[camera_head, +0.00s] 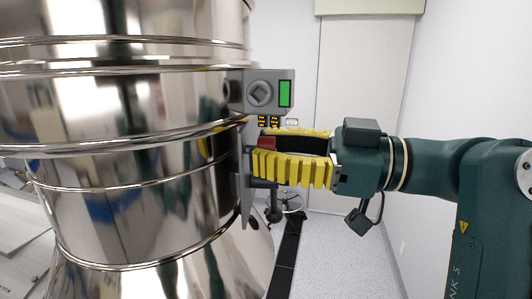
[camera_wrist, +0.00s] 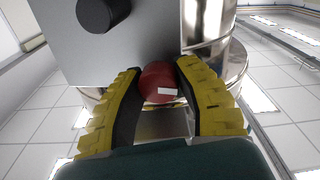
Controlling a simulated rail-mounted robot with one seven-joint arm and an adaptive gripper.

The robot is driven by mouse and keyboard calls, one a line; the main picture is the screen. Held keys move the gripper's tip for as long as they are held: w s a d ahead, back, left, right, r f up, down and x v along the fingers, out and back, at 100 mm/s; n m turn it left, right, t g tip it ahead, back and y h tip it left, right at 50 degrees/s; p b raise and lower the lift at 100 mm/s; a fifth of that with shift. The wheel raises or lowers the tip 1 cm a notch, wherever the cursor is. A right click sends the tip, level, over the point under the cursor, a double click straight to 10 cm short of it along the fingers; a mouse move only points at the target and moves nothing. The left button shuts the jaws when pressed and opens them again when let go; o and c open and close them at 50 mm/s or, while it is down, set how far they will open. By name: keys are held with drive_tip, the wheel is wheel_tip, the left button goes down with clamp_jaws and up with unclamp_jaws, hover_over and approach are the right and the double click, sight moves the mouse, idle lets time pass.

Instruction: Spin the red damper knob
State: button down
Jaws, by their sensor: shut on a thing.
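The red damper knob (camera_wrist: 158,80) sits on a grey panel (camera_wrist: 110,45) and has a white mark on its face. In the head view the knob (camera_head: 267,142) shows as a small red patch between my fingers, mostly hidden by them. My gripper (camera_wrist: 160,85) has yellow ribbed fingers with dark inner pads, one on each side of the knob, shut on it. In the head view my gripper (camera_head: 265,152) reaches in from the right, about level, with its fingertips at the panel on the chamber's side.
The shiny metal burner chamber (camera_head: 130,130) fills the left. Above my fingers is a grey control box (camera_head: 262,92) with a green display (camera_head: 285,93). A black knob (camera_wrist: 100,14) stands out from the panel beside the red one. Free room lies right of the chamber.

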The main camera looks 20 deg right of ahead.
drive_tip(key=n+y, duration=0.1)
drive_tip(key=n, duration=0.5)
drive_tip(key=shift+w+d+f+b, duration=0.1)
drive_tip(key=shift+b, duration=0.3)
drive_tip(key=n, duration=0.2)
drive_tip(key=shift+f+n, duration=0.1)
drive_tip(key=shift+n, duration=0.2)
drive_tip(key=n+y, duration=0.1)
drive_tip(key=n, duration=0.2)
drive_tip(key=shift+n+g, duration=0.3)
drive_tip(key=n, duration=0.3)
drive_tip(key=shift+y, duration=0.3)
drive_tip(key=shift+w, duration=0.1)
